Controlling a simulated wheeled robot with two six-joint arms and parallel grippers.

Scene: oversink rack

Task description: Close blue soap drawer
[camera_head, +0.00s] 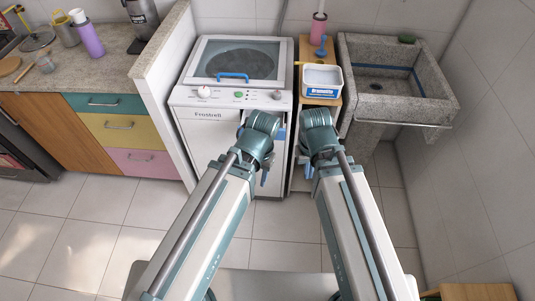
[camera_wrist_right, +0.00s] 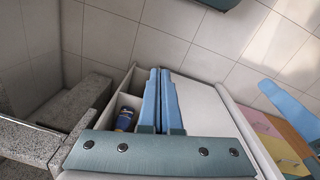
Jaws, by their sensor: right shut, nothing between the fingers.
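The white washing machine (camera_head: 225,118) stands with its front toward me.
A narrow wooden shelf cart (camera_head: 305,52) with a white and blue box (camera_head: 322,80) stands right of the machine. A stone sink (camera_head: 405,100) is farther right. A low wall and coloured drawers (camera_head: 120,128) stand left. The tiled floor in front is clear.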

